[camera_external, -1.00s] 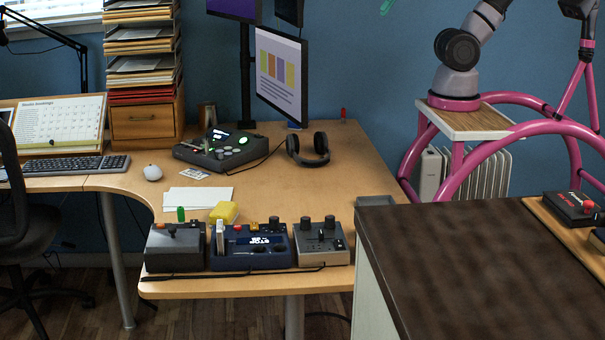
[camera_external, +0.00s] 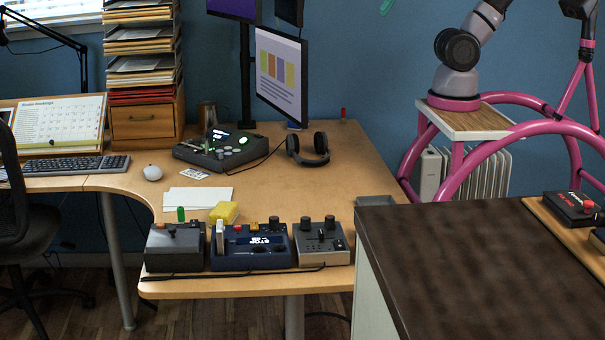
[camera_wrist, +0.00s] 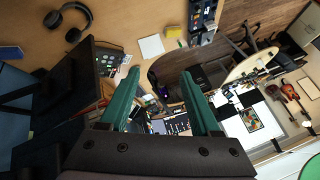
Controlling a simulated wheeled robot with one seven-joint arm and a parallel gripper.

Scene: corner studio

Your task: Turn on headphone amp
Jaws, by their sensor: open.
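A dark console (camera_external: 205,157) with a lit screen and green lights stands at the back of the desk. A cable runs from it toward black headphones (camera_external: 308,148). At the desk's front edge stand a grey box (camera_external: 174,250), a navy box (camera_external: 228,262) with a lit display, and a grey box with knobs (camera_external: 335,256). I cannot tell which device is the headphone amp. My gripper (camera_wrist: 160,73) shows two green fingers, apart and empty, in the wrist view. A green tip shows at the external view's top edge. The headphones (camera_wrist: 68,20) also show in the wrist view.
A yellow block (camera_external: 223,212) and white paper (camera_external: 197,197) lie behind the boxes. A monitor (camera_external: 281,85) stands over the desk's back. A dark-topped counter (camera_external: 460,270) fills the front right. The desk's right middle is clear.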

